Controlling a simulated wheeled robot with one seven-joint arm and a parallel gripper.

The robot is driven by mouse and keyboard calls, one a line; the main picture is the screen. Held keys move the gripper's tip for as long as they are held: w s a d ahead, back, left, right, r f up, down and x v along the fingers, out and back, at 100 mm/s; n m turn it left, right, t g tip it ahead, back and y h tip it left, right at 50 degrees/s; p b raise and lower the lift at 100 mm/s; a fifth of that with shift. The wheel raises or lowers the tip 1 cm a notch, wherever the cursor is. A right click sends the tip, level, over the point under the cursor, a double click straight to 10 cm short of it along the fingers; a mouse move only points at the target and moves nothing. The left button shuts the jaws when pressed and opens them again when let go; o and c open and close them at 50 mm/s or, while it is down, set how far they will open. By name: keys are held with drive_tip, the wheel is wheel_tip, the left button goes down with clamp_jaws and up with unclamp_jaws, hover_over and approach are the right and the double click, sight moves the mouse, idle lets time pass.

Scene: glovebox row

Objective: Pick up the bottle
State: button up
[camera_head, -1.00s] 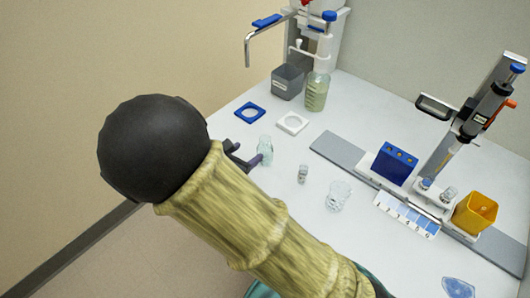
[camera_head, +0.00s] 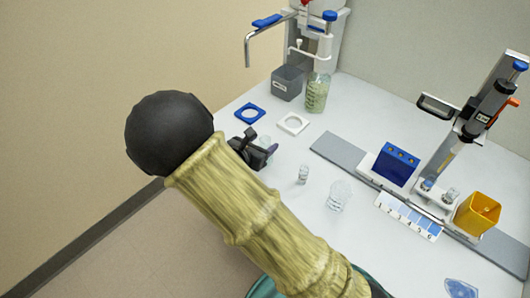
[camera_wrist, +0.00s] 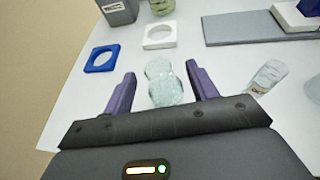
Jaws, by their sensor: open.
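A small clear glass bottle (camera_wrist: 165,85) stands on the white bench between the two purple fingers of my gripper (camera_wrist: 160,72) in the wrist view. The fingers are apart, with a gap showing on both sides of the bottle. In the head view my gripper (camera_head: 262,146) is at the left part of the bench, and it hides most of the bottle (camera_head: 265,140). Whether the bottle is at finger height cannot be told exactly.
A blue square ring (camera_head: 249,113) and a white one (camera_head: 292,124) lie behind the bottle. A small vial (camera_head: 303,174) and a clear glass beaker (camera_head: 339,195) stand to the right. A larger bottle with greenish contents (camera_head: 317,92) and a grey bin (camera_head: 287,83) are at the back.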

sight(267, 141)
drive_tip(key=x, duration=0.4)
drive_tip(key=shift+f, duration=0.25)
drive_tip(key=c, duration=1.1)
